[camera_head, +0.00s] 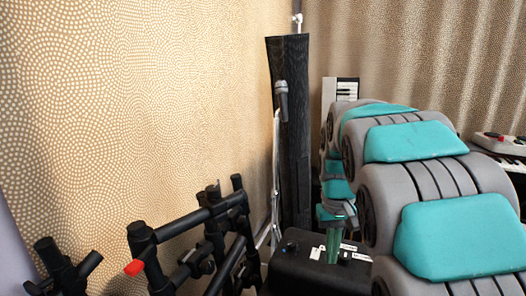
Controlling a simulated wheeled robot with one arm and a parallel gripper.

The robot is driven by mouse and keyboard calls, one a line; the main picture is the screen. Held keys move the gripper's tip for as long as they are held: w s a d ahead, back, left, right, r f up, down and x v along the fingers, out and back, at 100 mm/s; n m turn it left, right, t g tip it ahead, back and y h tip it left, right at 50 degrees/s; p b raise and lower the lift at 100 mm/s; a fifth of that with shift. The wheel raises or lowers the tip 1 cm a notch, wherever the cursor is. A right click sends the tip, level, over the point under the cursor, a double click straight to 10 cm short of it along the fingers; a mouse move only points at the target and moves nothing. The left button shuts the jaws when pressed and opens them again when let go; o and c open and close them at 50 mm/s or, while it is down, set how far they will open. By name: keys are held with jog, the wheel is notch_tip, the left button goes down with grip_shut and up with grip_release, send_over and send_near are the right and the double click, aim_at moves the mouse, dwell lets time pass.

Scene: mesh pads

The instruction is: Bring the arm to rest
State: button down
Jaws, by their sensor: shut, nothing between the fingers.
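My arm shows as large grey links with teal pads at the right. It reaches away from me, bends down and folds back toward the lower middle. My gripper is shut, and I see nothing held. The arm's near links hide part of what is behind them.
Black stand tubes (190,222) with a red end cap rise at lower left, close to the gripper. A microphone (282,100) on a stand and a tall dark case (294,150) stand behind.

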jog(key=s+f, duration=0.3)
jog(key=s, duration=1.2)
jog(key=s+a+f+g, duration=0.1)
jog(key=s+f, duration=0.3)
jog(key=s, duration=1.1)
